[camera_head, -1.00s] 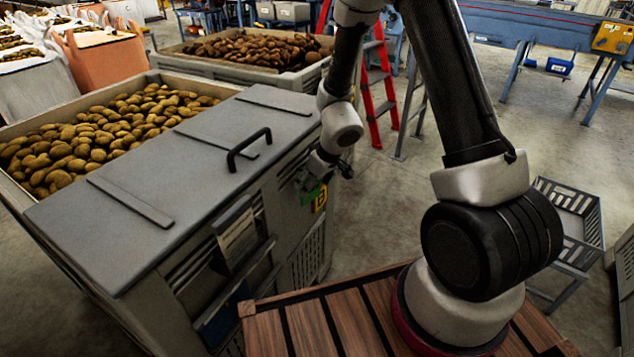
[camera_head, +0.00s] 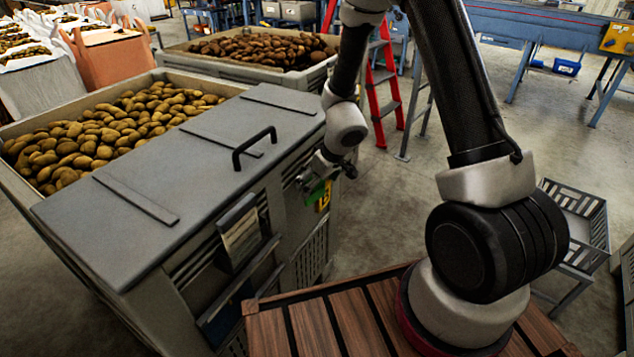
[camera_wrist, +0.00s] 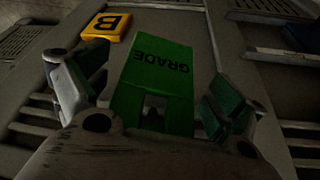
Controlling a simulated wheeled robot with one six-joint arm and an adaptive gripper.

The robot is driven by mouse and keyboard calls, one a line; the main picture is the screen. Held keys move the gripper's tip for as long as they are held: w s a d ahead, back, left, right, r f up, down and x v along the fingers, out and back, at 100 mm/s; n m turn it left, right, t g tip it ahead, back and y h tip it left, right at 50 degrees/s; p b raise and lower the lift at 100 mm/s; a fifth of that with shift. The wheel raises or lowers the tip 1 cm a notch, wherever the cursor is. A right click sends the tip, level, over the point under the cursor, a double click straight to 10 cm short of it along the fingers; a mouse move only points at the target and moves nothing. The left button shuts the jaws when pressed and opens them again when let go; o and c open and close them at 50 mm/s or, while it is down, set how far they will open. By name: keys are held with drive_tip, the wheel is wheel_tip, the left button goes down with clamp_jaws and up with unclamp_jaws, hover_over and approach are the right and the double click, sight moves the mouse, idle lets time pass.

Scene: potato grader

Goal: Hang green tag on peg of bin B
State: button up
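The green tag (camera_wrist: 158,70), lettered GRADE, lies close to the grey front of the bin with the yellow B label (camera_wrist: 107,26). The tag also shows in the head view (camera_head: 319,194), just left of the B label (camera_head: 324,200). My gripper (camera_wrist: 150,100) is open, with one finger on each side of the tag and a visible gap at the right finger. The tag's near end has a dark slot; a small grey shape shows in it. I cannot tell whether this is the peg, or whether the tag hangs on it.
The grey bin's lid (camera_head: 180,165) has a black handle (camera_head: 254,148). A document holder (camera_head: 240,235) is on its front. Potatoes (camera_head: 110,130) fill an open crate behind. A red ladder (camera_head: 385,95) stands beyond my arm. A grey basket (camera_head: 580,220) is at the right.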

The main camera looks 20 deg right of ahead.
drive_tip(key=v, duration=1.2)
drive_tip(key=s+d+r+m+g, duration=0.1)
drive_tip(key=s+r+m+g, duration=0.25)
drive_tip(key=s, duration=0.65)
drive_tip(key=s+d+r+m+t+h, duration=0.1)
drive_tip(key=s+d+r+t, duration=0.1)
drive_tip(key=s+d+r, duration=0.4)
drive_tip(key=s+d+r+m+t+h, duration=0.1)
drive_tip(key=s+d+r, duration=0.5)
drive_tip(key=r, duration=0.6)
drive_tip(key=shift+s+d+r+t, duration=0.2)
drive_tip(key=shift+s+d+t, duration=0.2)
drive_tip(key=shift+s, duration=0.2)
